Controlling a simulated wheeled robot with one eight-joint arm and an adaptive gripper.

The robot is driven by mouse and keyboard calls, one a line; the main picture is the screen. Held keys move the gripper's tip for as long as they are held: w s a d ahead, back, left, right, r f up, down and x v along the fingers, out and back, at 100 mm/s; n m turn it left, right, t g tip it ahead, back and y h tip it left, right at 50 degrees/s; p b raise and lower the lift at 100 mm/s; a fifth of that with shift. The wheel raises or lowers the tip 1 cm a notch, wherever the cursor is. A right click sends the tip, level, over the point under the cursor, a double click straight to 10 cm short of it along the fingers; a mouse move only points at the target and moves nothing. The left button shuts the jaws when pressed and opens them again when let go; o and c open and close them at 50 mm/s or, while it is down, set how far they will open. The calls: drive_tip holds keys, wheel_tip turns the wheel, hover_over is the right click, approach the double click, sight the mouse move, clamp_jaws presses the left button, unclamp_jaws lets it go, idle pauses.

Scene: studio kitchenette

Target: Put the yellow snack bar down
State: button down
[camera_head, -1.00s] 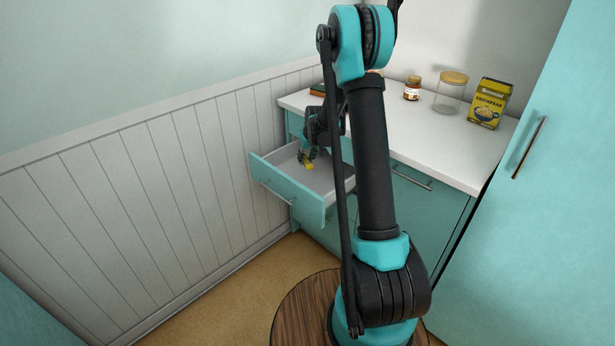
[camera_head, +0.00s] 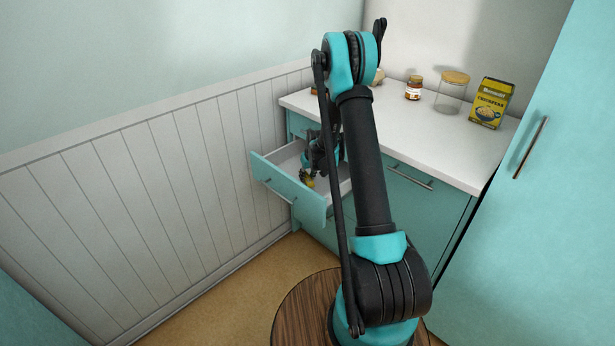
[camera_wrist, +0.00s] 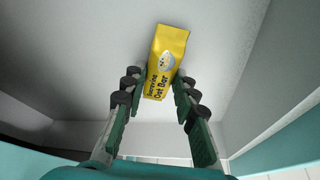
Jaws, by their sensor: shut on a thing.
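The yellow snack bar (camera_wrist: 166,62), labelled as an oat bar, lies between the two fingers of my gripper (camera_wrist: 160,92) in the wrist view, its far end reaching past the fingertips. My gripper is shut on it. I cannot tell whether the bar touches the drawer floor.
The white counter (camera_head: 440,150) is above the drawer. A panelled wall (camera_head: 130,210) is left of the drawer. My arm hides part of the counter.

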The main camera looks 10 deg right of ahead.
drive_tip(key=shift+f, duration=0.1)
drive_tip(key=c, duration=1.2)
unclamp_jaws()
drive_tip(key=s+d+r, duration=0.2)
drive_tip(key=s+r, duration=1.1)
drive_tip(key=r, duration=0.3)
drive_tip(key=s+m, duration=0.1)
drive_tip(key=s, duration=0.8)
drive_tip(key=s+d+r+m, duration=0.1)
drive_tip(key=s, duration=0.9)
drive_tip(key=s+h, duration=0.1)
drive_tip(key=s, duration=0.8)
drive_tip(key=shift+s+d+r+m, duration=0.15)
drive_tip(key=shift+s+r+m, duration=0.05)
drive_tip(key=shift+m, duration=0.2)
